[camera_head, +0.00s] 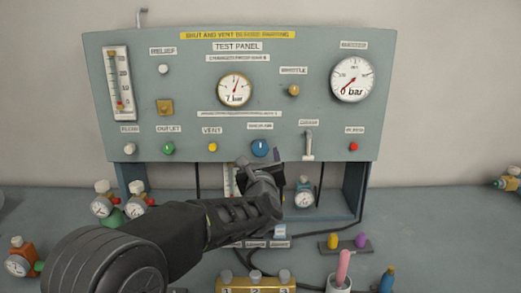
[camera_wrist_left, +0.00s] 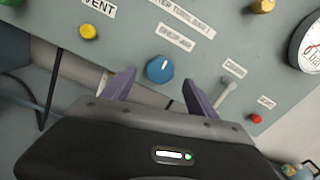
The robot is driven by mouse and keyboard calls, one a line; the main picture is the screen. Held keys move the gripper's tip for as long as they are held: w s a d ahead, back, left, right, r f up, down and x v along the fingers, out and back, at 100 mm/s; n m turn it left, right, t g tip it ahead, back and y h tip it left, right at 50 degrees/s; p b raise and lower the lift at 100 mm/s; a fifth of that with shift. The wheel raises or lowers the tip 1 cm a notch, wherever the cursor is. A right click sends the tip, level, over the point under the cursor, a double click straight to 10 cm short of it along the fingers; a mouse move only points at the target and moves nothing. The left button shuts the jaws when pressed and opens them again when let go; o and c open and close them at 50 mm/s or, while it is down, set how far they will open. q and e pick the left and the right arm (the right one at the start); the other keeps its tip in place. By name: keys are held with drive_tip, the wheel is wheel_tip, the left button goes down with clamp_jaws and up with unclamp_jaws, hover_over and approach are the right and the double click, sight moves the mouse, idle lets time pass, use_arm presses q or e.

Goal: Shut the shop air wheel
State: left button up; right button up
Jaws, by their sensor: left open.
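The shop air wheel is a round blue knob (camera_head: 260,148) low in the middle of the grey-green test panel (camera_head: 200,88), under a white label. In the left wrist view the blue knob (camera_wrist_left: 160,69) has a white mark near its top and shows between the two fingers. My left gripper (camera_head: 266,164) is open, just below and in front of the knob. In the left wrist view its purple fingers (camera_wrist_left: 159,80) stand apart on either side of the knob, with no contact visible. My right gripper is not in view.
Beside the wheel are a yellow vent knob (camera_head: 213,147), a grey lever (camera_head: 308,145) and a red button (camera_head: 353,147). Small gauges (camera_head: 304,197) stand below the panel. A brass numbered block (camera_head: 255,284) and a pink-handled item (camera_head: 342,268) are on the bench.

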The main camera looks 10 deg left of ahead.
sight(260, 150)
use_arm(q)
drive_tip(key=p+x, duration=0.1)
drive_tip(key=x, duration=0.3)
drive_tip(key=shift+w, duration=0.1)
drive_tip(key=shift+c, duration=0.5)
drive_tip(key=c, duration=1.3)
drive_tip(key=shift+o, duration=0.2)
